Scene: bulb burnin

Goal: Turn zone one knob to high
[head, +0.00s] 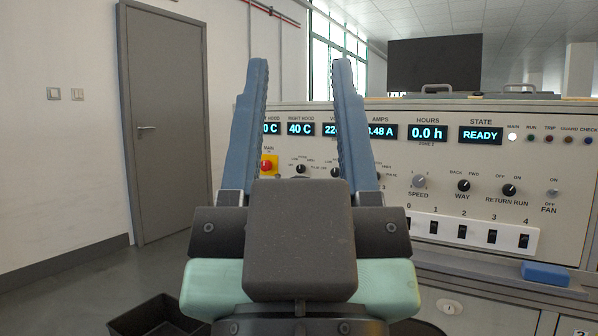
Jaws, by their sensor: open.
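My gripper (300,72) is in the foreground, with its two blue fingers spread apart and pointing up toward the control panel (398,180). Nothing is between the fingertips. Two small black knobs show through the gap between the fingers: a left knob (300,169) and a right knob (335,172). Small position labels surround them but are too small to read surely, so I cannot tell which is the zone one knob. Both knobs appear beyond the fingers, apart from them. The gripper body and fingers hide part of the panel, including lettering below the knobs.
A red-and-yellow main switch (268,165) is beside the left finger. Right of the gripper are the speed knob (419,181), way knob (463,186), return run knob (509,190) and several numbered switches. A blue block (545,274) lies on the ledge. A dark bin (150,318) is at lower left.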

